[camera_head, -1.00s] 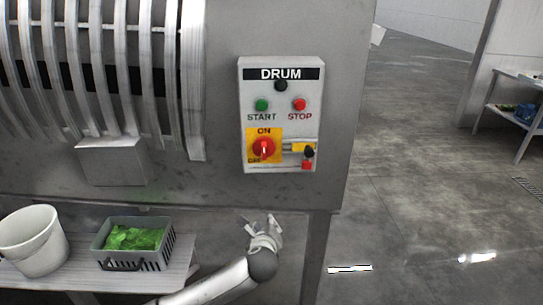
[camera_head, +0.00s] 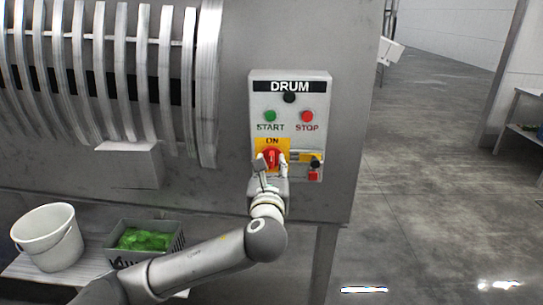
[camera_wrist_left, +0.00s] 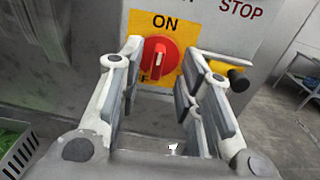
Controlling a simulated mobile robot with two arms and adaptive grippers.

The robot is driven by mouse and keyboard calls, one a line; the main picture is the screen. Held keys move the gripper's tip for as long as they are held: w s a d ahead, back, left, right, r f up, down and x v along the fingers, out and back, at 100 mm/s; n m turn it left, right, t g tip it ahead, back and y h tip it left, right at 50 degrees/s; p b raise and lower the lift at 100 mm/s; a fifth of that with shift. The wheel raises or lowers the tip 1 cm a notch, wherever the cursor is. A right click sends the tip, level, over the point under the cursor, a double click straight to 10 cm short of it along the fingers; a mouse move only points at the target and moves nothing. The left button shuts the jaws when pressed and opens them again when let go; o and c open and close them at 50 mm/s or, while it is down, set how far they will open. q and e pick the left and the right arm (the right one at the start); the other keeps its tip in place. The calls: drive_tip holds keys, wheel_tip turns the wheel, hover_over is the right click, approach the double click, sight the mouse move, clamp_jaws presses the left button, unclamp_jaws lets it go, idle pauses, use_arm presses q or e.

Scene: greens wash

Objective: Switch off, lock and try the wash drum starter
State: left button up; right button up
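The DRUM starter box (camera_head: 318,98) is on the grey machine's panel, with a green START button (camera_head: 270,116) and a red STOP button (camera_head: 307,116). Its red rotary switch (camera_wrist_left: 158,56) sits on a yellow plate (camera_wrist_left: 184,27); the pointer mark stands about upright, toward ON. My left gripper (camera_head: 270,163) is in front of the switch, fingers open on either side of it; I cannot tell whether they touch it. A black knob and a red piece (camera_head: 313,176) sit right of the switch beside a metal bar (camera_wrist_left: 222,57). My right gripper is out of view.
The slatted drum (camera_head: 110,70) is left of the box. Below it, a bench (camera_head: 30,268) holds a white bucket (camera_head: 48,238) and a grey crate (camera_head: 178,243) of greens. Open floor (camera_head: 430,200) lies to the right, with a table (camera_head: 526,130) at the far right.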

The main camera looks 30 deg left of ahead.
sight(271, 157)
use_arm(q)
drive_tip(key=shift+p+x, duration=0.35)
drive_tip(key=shift+x, duration=2.35)
clamp_jaws()
